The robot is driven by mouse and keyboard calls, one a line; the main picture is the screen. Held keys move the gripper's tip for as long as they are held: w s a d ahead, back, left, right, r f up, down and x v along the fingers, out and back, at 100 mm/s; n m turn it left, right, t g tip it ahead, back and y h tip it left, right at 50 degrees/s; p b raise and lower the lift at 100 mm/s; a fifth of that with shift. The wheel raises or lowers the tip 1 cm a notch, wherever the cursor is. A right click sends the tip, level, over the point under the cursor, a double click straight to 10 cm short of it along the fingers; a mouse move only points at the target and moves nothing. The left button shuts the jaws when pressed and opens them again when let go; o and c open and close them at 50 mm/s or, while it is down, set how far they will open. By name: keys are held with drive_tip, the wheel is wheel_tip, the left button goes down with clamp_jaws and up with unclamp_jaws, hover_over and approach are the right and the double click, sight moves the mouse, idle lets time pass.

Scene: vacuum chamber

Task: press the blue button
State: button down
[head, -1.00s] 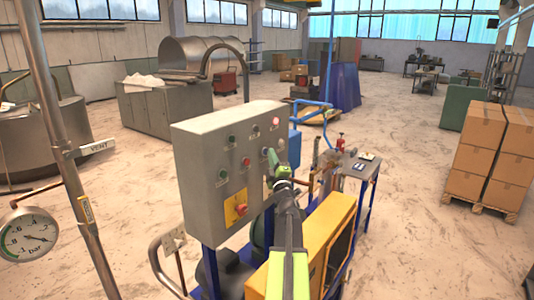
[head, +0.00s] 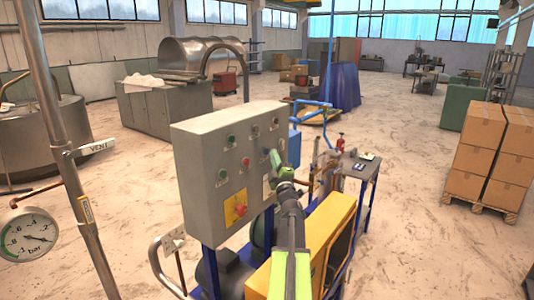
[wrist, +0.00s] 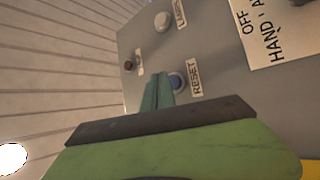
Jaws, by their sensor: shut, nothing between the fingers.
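The blue button (wrist: 178,82) sits on the grey control panel (wrist: 217,70), beside a RESET label (wrist: 194,77), in the wrist view. My gripper (wrist: 157,88) is shut and empty. Its fingertips are close to the button and overlap its left edge in that view; I cannot tell whether they touch it. In the head view my gripper (head: 274,160) is at the right part of the panel (head: 205,150), and the button is hard to make out beside the fingers.
The panel also carries green and red buttons, a white button (wrist: 162,21), a small dark red lamp (wrist: 130,65) and a red rotary switch on a yellow plate (head: 235,209). A yellow machine housing (head: 325,225) stands below right. Open floor lies beyond.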

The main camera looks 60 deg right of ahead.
drive_tip(key=s, duration=0.5)
idle(0.5)
idle(0.7)
